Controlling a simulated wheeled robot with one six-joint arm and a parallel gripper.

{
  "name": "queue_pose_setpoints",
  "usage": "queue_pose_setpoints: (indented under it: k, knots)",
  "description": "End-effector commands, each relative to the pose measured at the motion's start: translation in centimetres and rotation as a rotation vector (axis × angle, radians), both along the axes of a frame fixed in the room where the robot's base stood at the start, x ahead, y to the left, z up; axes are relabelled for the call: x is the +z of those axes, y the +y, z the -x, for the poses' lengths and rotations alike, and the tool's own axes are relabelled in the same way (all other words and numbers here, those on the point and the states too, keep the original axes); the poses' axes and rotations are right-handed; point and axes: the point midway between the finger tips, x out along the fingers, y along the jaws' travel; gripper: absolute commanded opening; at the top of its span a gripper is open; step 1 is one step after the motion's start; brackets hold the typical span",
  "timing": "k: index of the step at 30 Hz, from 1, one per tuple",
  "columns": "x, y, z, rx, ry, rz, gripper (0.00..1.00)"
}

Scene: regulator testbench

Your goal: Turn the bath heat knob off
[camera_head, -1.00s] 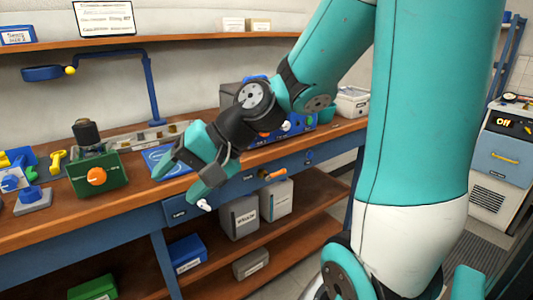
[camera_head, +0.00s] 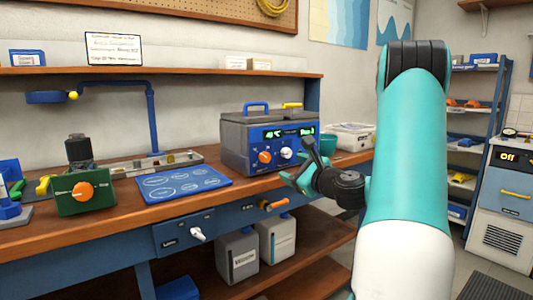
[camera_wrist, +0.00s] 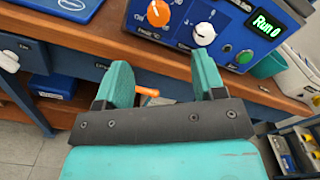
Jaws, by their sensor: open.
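The bath is a grey and blue box (camera_head: 268,136) on the bench, with a blue front panel and green-lit displays. The panel carries an orange knob (camera_head: 265,156) and a white knob (camera_head: 286,153). In the wrist view the orange knob (camera_wrist: 159,13) is at the top, and the white knob (camera_wrist: 204,34) is right of it with its pointer upward. My gripper (camera_head: 300,172) is open and empty, below and in front of the panel. In the wrist view its fingers (camera_wrist: 163,72) point toward the panel, apart from both knobs.
A blue mat (camera_head: 185,182) with outlines lies left of the bath. A green box with an orange knob (camera_head: 83,190) stands further left. An orange drawer handle (camera_head: 274,204) juts out below the bench edge. A teal cup (camera_head: 327,145) and a white bin (camera_head: 352,136) stand right of the bath.

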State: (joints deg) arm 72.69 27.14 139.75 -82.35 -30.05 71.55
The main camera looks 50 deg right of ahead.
Motion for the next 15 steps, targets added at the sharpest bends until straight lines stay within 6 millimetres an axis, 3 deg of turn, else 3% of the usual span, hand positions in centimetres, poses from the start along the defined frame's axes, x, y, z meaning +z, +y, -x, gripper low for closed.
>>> queue_pose_setpoints:
  k: [9,15]
  knots:
    - [0.2,-1.4,-7.4,0.008,0.0,0.005,0.63]
    - [0.1,-2.4,-10.7,0.004,0.001,0.004,0.63]
